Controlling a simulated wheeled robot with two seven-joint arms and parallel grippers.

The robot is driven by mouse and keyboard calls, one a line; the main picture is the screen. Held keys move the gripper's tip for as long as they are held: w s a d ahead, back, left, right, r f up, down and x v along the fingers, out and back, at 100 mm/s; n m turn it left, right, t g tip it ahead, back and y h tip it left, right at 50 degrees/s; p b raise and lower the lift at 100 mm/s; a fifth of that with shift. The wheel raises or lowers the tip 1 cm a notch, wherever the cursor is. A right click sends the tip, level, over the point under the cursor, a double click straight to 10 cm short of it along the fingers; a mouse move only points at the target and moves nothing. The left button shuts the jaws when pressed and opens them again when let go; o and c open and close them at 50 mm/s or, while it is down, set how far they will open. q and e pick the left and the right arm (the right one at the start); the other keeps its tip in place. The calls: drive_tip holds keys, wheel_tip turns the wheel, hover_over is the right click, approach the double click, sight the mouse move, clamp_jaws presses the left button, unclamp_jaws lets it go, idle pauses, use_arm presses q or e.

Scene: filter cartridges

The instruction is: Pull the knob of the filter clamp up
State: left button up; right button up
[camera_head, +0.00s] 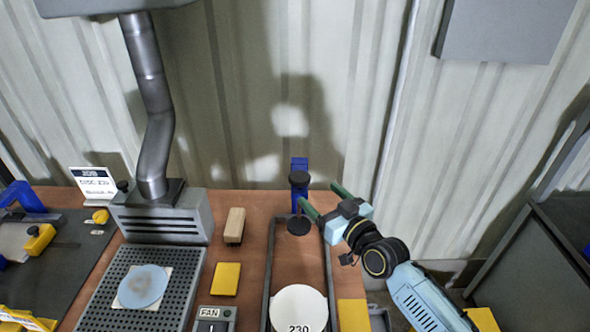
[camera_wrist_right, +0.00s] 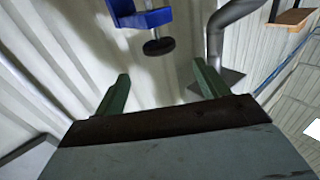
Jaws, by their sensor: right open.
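My right gripper (camera_head: 320,195) comes in from the right, green fingers open and empty. One finger reaches close to the rod between knob and pad; contact cannot be told. In the right wrist view, the blue clamp body (camera_wrist_right: 145,18) and a black disc (camera_wrist_right: 158,46), seemingly the knob, lie ahead of the open fingers (camera_wrist_right: 165,90). My left gripper is not in view.
A white round cartridge marked 230 (camera_head: 298,308) sits at the tray's front. Left of it are a wooden block (camera_head: 235,226), a yellow pad (camera_head: 225,279), and a grey fan box (camera_head: 165,220) with a metal duct (camera_head: 150,90). The corrugated wall stands close behind the clamp.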

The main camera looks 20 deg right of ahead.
sight(296, 173)
drive_tip(key=x, duration=1.1)
drive_tip(key=shift+f+b, duration=0.1)
drive_tip(key=shift+b, duration=0.2)
drive_tip(key=shift+w, duration=0.25)
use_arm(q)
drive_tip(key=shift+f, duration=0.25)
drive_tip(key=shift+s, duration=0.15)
